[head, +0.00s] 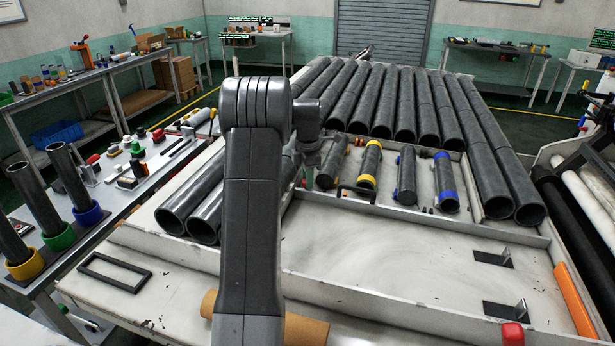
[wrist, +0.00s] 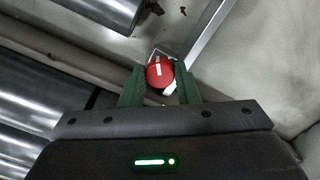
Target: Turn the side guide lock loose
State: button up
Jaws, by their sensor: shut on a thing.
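The side guide lock (wrist: 158,70), a round red knob with a white line across its top, shows in the wrist view at the corner of a pale metal rail. My gripper (wrist: 160,84) has its two green fingers on either side of the knob and is shut on it. The white line runs roughly upright in the wrist view. In the head view my gripper (head: 309,177) is small and partly hidden behind my dark arm, and the knob cannot be made out there.
Dark rolls (head: 400,105) lie in a row at the back of the white table. Shorter cores with yellow and blue bands (head: 445,180) lie nearer. The front tray floor (head: 400,245) is mostly clear. Another red part (head: 512,334) sits at the front edge.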

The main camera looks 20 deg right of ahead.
jog(key=shift+r+n, duration=0.1)
jog(key=shift+n, duration=0.6)
jog(key=o, duration=1)
jog(key=shift+c, duration=0.2)
notch_tip(320, 180, up, 14)
jog(key=b, duration=0.1)
jog(key=shift+s, duration=0.2)
